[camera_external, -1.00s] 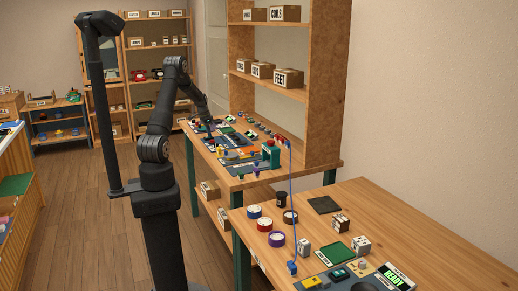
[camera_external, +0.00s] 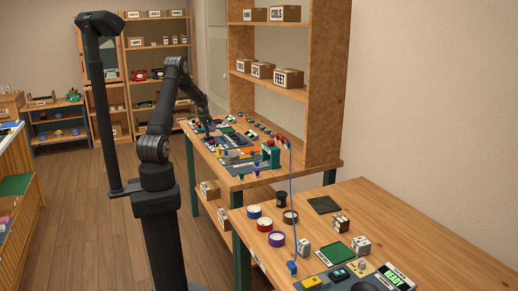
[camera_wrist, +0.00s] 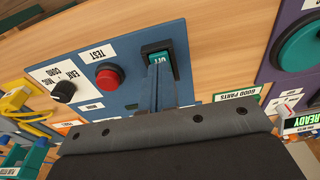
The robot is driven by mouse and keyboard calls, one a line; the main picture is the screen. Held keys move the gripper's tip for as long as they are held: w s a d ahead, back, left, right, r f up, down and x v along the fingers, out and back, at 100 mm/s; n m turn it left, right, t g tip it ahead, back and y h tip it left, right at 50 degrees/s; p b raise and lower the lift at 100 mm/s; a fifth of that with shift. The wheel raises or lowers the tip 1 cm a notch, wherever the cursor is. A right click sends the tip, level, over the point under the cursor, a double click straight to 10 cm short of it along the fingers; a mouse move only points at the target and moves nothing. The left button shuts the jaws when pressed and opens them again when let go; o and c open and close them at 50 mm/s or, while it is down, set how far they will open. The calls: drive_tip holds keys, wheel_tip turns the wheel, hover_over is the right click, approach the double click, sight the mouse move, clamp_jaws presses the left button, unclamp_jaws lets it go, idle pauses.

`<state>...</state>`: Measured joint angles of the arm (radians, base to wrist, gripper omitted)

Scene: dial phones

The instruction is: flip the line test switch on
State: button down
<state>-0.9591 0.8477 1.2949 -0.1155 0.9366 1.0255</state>
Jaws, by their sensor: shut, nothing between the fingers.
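In the wrist view, a teal rocker switch (camera_wrist: 157,52) with white lettering sits in a black frame on a blue panel (camera_wrist: 118,98). Its lettering is partly hidden and I cannot read its position for sure. My gripper (camera_wrist: 160,72) is shut and empty, with its fingertips at the rocker's lower part; whether they touch it I cannot tell. In the external view, my gripper (camera_external: 208,133) is low over the far bench, and the switch is too small to make out there.
Left of the switch are a red button (camera_wrist: 107,77) by a "TEST" label and a black knob (camera_wrist: 63,92). A large green disc (camera_wrist: 304,45) stands right. Below it are a "GOOD PARTS" label (camera_wrist: 236,95) and a "READY" display (camera_wrist: 302,122). Shelves (camera_external: 268,78) stand behind the bench.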

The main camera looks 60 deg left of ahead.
drive_tip(key=shift+s+d+f, duration=0.1)
drive_tip(key=shift+s+f, duration=0.15)
wheel_tip(320, 180, up, 14)
drive_tip(key=s, duration=0.1)
drive_tip(key=shift+s+r, duration=0.15)
drive_tip(key=shift+r, duration=0.05)
idle(0.4)
drive_tip(key=shift+r+t, duration=0.15)
drive_tip(key=shift+t, duration=0.35)
drive_tip(key=w+f, duration=0.1)
drive_tip(key=f, duration=0.3)
drive_tip(key=w+f, duration=0.1)
drive_tip(key=f, duration=0.4)
drive_tip(key=w+f, duration=0.1)
drive_tip(key=f, duration=0.3)
drive_tip(key=shift+a+f, duration=0.2)
drive_tip(key=shift+f, duration=0.2)
